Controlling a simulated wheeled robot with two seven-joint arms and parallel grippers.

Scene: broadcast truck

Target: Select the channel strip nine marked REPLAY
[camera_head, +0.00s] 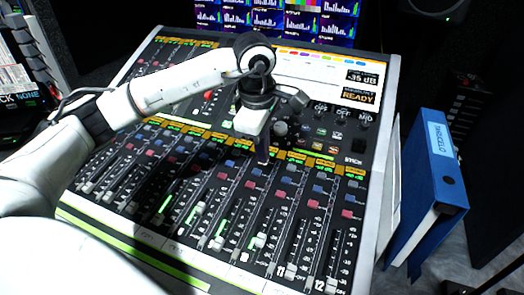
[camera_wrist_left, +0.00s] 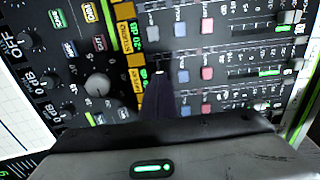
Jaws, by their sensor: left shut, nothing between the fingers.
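The mixing console (camera_head: 372,190) fills the middle of the head view, with a row of channel strips under yellow labels. Counting back from the strips numbered 11 and 12, strip nine appears to run below my gripper, with blue and red buttons (camera_head: 250,184). My left gripper (camera_head: 262,158) is shut and empty, pointing down near the label row. In the left wrist view its dark fingers (camera_wrist_left: 160,85) reach the edge of the yellow labels (camera_wrist_left: 126,38), beside blue and red buttons. Contact cannot be told.
Rotary knobs (camera_head: 280,129) and a display reading READY (camera_head: 358,97) lie above the strips. Monitors (camera_head: 285,20) stand at the back. A blue binder (camera_head: 437,165) stands right of the console. Faders spread across the front. My right gripper does not show.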

